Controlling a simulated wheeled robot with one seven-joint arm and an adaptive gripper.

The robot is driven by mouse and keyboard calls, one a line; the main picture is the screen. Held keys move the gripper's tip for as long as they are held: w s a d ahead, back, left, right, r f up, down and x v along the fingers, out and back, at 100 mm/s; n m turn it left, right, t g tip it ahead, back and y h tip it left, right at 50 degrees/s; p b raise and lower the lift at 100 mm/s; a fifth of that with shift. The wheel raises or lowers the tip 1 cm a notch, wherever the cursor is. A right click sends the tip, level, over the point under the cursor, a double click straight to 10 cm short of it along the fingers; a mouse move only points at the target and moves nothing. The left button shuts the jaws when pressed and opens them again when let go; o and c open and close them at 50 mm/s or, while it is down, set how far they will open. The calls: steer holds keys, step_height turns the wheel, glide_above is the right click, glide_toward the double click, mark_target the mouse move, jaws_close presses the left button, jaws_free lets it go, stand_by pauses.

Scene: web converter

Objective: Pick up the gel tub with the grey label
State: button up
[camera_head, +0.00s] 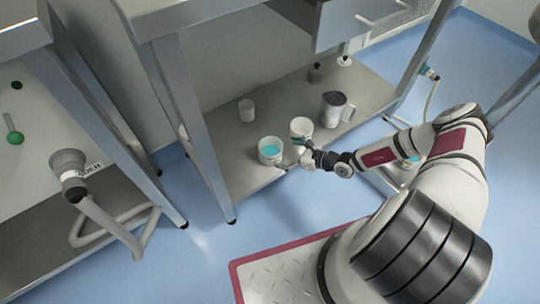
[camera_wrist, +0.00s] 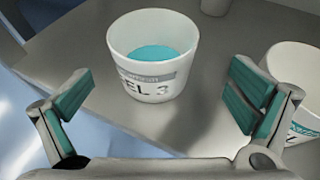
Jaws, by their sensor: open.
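A white open tub with teal gel inside (camera_wrist: 150,88) stands upright on the lower shelf. Its side shows a grey band and dark lettering that reads partly "EL 3". In the head view the tub (camera_head: 270,157) is near the shelf's front edge. My gripper (camera_wrist: 162,100) is open and empty, with one teal-padded finger on each side of the picture. The tub is ahead of the fingers, between them in the wrist view, and appears untouched. In the head view my gripper (camera_head: 292,164) is just right of the tub, and its fingers are small there.
A second white tub (camera_head: 301,126) stands close to the right, and near my right finger in the wrist view (camera_wrist: 297,62). A table leg (camera_head: 205,150) stands left.

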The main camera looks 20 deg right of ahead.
mark_target(261, 150)
steer(key=shift+x, duration=1)
steer(key=w+a+f+b, duration=0.2)
steer(key=a+b, duration=0.1)
steer(key=shift+f, duration=0.3)
steer(key=shift+w+a+b, duration=0.3)
steer(key=shift+w, duration=0.05)
steer(key=shift+c, duration=0.6)
steer(key=c, duration=1.2)
